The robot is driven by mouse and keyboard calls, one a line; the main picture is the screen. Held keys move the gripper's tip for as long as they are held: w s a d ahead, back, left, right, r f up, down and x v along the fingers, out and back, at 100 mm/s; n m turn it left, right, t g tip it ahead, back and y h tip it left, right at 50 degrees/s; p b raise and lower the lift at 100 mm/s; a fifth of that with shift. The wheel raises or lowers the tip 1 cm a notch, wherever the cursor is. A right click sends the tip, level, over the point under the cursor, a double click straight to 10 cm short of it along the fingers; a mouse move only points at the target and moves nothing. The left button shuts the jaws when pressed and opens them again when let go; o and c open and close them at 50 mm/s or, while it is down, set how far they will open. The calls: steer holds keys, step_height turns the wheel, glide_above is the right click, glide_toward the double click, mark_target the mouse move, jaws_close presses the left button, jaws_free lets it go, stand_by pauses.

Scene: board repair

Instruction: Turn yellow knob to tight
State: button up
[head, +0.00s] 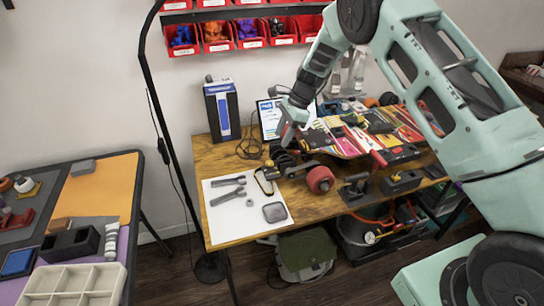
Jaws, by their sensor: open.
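A skateboard with a colourful deck (345,141) lies upside down on the wooden workbench. Its red wheel (320,179) is at the near end. A small yellow spot, which looks like the yellow knob (269,163), shows beside the dark parts left of the red wheel. Its setting is too small to read. My gripper (286,137) hangs over the bench, above and slightly right of the yellow spot and apart from it. It is open and appears empty, though its fingers are small and partly hidden against the dark parts behind.
A white mat (222,222) with grey wrenches (229,195) and a small grey tray (275,212) covers the bench's left end. A blue-white box (222,110) stands behind. A dark lamp pole (170,120) rises left of the bench. Red bins (217,37) hang above.

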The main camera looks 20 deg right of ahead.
mark_target(270, 162)
steer(key=p+x, duration=0.2)
steer(key=x, duration=0.8)
steer(key=shift+f, duration=0.1)
steer(key=c, duration=1)
